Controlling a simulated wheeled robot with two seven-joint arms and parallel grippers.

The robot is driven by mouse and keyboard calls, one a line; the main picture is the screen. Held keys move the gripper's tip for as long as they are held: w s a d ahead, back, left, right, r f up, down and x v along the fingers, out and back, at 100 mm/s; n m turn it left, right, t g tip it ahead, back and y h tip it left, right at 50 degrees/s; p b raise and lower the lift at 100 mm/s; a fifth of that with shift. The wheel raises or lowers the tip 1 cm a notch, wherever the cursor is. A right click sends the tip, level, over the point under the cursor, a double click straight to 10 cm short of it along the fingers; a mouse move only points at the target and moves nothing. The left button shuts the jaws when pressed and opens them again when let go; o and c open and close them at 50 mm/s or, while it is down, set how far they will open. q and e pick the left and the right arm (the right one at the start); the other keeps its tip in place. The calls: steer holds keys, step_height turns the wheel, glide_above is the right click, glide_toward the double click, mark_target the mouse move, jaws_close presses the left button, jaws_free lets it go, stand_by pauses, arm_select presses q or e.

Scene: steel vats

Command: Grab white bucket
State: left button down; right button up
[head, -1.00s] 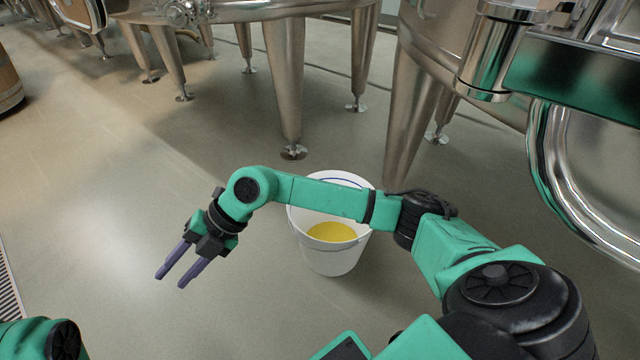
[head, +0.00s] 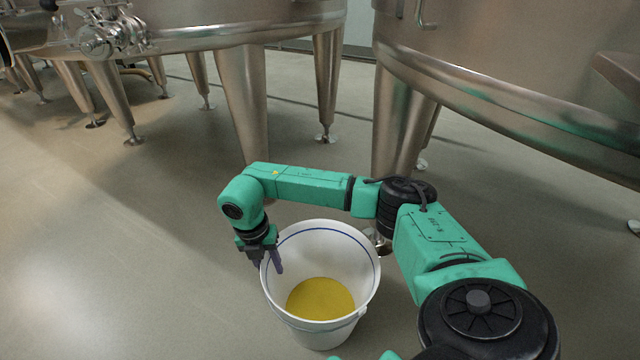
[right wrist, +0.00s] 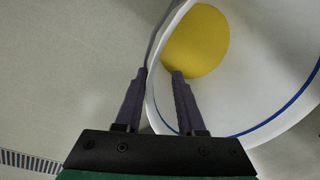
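The white bucket (head: 350,270) stands upright on the floor, with a blue line inside its rim and yellow contents (head: 320,298) at the bottom. My right gripper (head: 272,266) is at the bucket's left rim in the head view. In the right wrist view the bucket (right wrist: 262,70) fills the right side. The fingers of my right gripper (right wrist: 158,74) are apart, with the rim running between them, one finger outside and one over the inside. Whether either finger touches the wall cannot be told. My left gripper is not in view.
Large steel vats (head: 200,25) stand behind on tapered legs, with another vat (head: 520,80) at the right. One vat leg (head: 398,125) rises close behind the bucket. The floor (head: 110,240) at the left is clear. A floor grate (right wrist: 30,162) shows in the right wrist view.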

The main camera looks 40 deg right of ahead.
mark_target(274, 278)
steer(key=f+b, duration=0.2)
steer(key=f, duration=0.1)
steer(key=f+b, duration=0.1)
steer(key=shift+s+d+f, duration=0.1)
steer(key=shift+d+f, duration=0.15)
steer(key=shift+f, duration=0.15)
steer(key=shift+r, duration=0.2)
jaws_close()
stand_by(0.7)
